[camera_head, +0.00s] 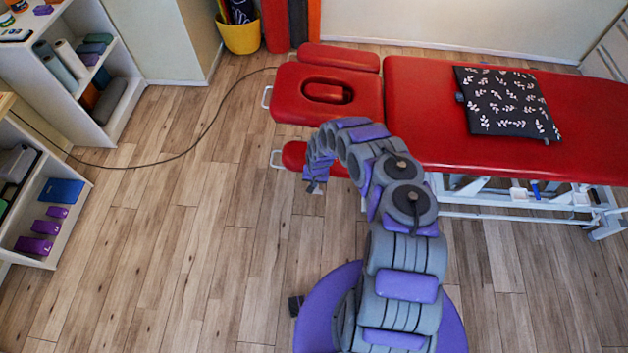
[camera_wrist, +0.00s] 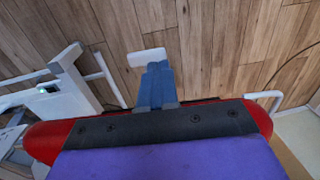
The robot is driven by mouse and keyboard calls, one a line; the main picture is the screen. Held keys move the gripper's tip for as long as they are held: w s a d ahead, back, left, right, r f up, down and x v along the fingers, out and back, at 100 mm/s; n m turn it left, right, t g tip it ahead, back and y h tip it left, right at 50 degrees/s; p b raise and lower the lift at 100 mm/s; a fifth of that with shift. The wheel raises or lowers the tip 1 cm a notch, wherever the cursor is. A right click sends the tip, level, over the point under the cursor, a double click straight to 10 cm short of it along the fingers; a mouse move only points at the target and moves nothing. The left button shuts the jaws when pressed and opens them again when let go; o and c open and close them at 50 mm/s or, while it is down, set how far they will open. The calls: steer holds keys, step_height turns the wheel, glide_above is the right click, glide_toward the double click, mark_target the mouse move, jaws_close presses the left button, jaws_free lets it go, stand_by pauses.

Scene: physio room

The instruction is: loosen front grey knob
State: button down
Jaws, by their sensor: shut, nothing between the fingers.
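I cannot make out a grey knob in either view. The red treatment table (camera_head: 430,110) spans the upper right of the head view. Its headrest section (camera_head: 285,95) has an oval face hole, and a small red armrest (camera_head: 294,155) hangs at its near left corner. My arm arches over to this armrest, with my gripper (camera_head: 314,187) pointing down just in front of it. In the wrist view my gripper (camera_wrist: 157,75) is shut and empty, over the floor beyond the red pad (camera_wrist: 258,116). My wrist body hides most of that pad.
White metal frame parts (camera_wrist: 66,60) lie left of the gripper in the wrist view. A black patterned cushion (camera_head: 505,102) lies on the table. A cable (camera_head: 200,140) crosses the floor. Shelves (camera_head: 110,105) stand at left.

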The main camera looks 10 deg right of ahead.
steer(key=shift+f, duration=1.25)
steer(key=shift+a, duration=0.15)
steer(key=shift+a+f+b, duration=0.1)
steer(key=shift+a+b, duration=0.05)
steer(key=shift+b, duration=0.45)
